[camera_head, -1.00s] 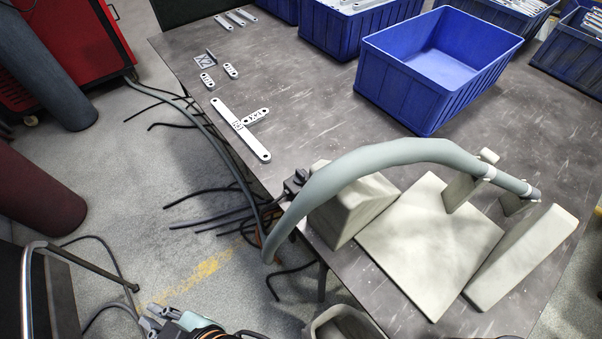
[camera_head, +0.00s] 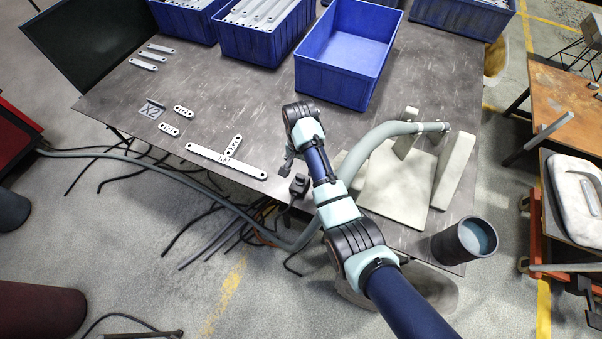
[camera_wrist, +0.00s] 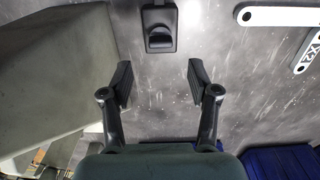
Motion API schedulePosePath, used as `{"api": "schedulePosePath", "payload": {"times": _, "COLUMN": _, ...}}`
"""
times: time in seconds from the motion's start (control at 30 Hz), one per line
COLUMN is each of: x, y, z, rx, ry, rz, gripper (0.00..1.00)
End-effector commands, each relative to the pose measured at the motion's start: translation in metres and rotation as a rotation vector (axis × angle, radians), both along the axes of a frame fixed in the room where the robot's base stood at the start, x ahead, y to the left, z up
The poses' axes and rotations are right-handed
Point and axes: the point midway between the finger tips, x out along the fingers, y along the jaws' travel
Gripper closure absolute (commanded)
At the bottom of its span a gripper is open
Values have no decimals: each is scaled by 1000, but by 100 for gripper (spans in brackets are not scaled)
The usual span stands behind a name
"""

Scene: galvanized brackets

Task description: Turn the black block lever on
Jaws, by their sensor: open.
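The black block (camera_head: 299,185) with its lever sits near the table's front edge, beside the beige fixture. In the wrist view the black block (camera_wrist: 160,28) is at top centre, with a dark rounded lever on its face; I cannot tell its on or off position. My gripper (camera_wrist: 160,82) is open and empty, its two black fingers spread apart below the block in that view and not touching it. In the head view my gripper (camera_head: 288,165) is small and partly hidden by my wrist, above the table just behind the block.
A beige fixture (camera_head: 395,190) with a thick grey hose stands to the right, and its block (camera_wrist: 50,75) fills the wrist view's left. A long bracket (camera_head: 225,160) lies left of the block. A blue bin (camera_head: 345,85) stands behind. Bare tabletop lies between them.

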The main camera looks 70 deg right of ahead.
Motion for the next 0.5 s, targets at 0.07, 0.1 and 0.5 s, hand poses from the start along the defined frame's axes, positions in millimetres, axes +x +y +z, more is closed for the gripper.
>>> {"api": "schedulePosePath", "payload": {"times": 0.07, "x": 0, "y": 1, "z": -20, "rx": 2, "ry": 2, "rz": 1, "gripper": 40}}
{"api": "schedulePosePath", "payload": {"times": 0.1, "x": 0, "y": 1, "z": -28, "rx": 1, "ry": 1, "rz": 2, "gripper": 40}}
{"api": "schedulePosePath", "payload": {"times": 0.5, "x": 0, "y": 1, "z": -65, "rx": -1, "ry": -1, "rz": 3, "gripper": 40}}
